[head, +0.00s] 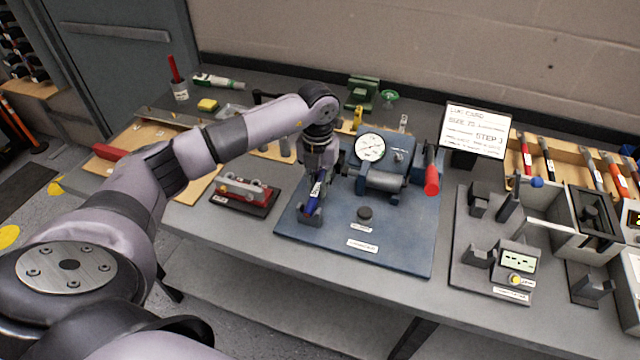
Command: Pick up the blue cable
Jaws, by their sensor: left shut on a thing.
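The blue cable (313,195) shows as a short dark-blue piece with a white label at the left side of the blue fixture plate (405,256). My left gripper (318,177) points down over it and is shut on it. The cable's lower end is at a small grey holder (309,212) on the plate. I cannot tell whether it rests in the holder or is just clear of it. The fingers hide the cable's upper part. My right gripper is out of view.
A round gauge (370,148) and a red-handled lever (432,172) stand on the plate, right of my left gripper. A red block fixture (245,192) sits to the left.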

